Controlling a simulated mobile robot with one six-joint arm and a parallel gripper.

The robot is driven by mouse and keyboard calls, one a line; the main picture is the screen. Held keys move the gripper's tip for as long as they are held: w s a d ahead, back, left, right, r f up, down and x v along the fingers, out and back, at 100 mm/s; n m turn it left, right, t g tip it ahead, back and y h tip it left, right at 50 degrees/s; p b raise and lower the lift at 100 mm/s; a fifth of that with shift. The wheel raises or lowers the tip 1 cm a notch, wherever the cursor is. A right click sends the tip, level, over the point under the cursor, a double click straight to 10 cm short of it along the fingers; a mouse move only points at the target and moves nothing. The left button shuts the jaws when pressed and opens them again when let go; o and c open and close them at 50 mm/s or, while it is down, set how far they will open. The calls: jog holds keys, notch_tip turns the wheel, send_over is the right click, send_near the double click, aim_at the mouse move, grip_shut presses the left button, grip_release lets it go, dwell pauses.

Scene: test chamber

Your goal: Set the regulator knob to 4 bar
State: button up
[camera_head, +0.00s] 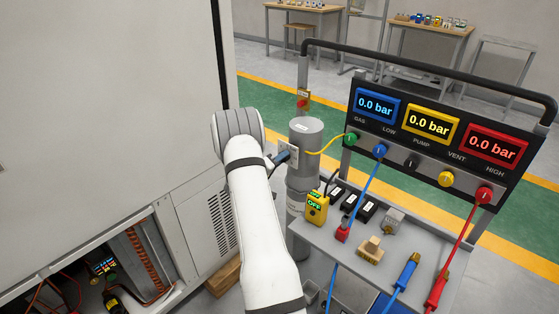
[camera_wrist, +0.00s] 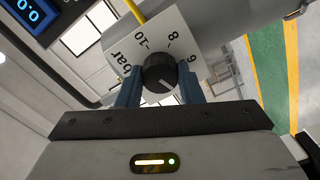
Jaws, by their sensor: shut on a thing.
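The regulator knob (camera_wrist: 160,72) is a round black knob on a white dial plate (camera_wrist: 118,45). In the wrist view, "bar", 10, 8 and 6 show around it; the lower part of the scale is hidden by my gripper. A pale mark shows on the knob's lower right, but its exact setting is hard to tell. My gripper (camera_wrist: 160,88) has its blue fingers on both sides of the knob, shut on it. In the head view, my gripper (camera_head: 283,158) is at the dial plate (camera_head: 293,151) on the grey cylinder (camera_head: 306,134); the knob is hidden there.
A panel with blue (camera_head: 377,103), yellow (camera_head: 430,123) and red (camera_head: 495,146) displays, each reading 0.0 bar, stands on the right. A yellow hose (camera_head: 325,147) joins it to the cylinder. A large cabinet (camera_head: 110,90) is close on the left. Tools lie on the cart shelf (camera_head: 335,245).

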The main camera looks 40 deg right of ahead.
jog(key=o, duration=1)
jog(key=shift+c, duration=0.2)
jog(key=a, duration=0.7)
jog(key=shift+s+a+b, duration=0.35)
jog(key=shift+b, duration=0.1)
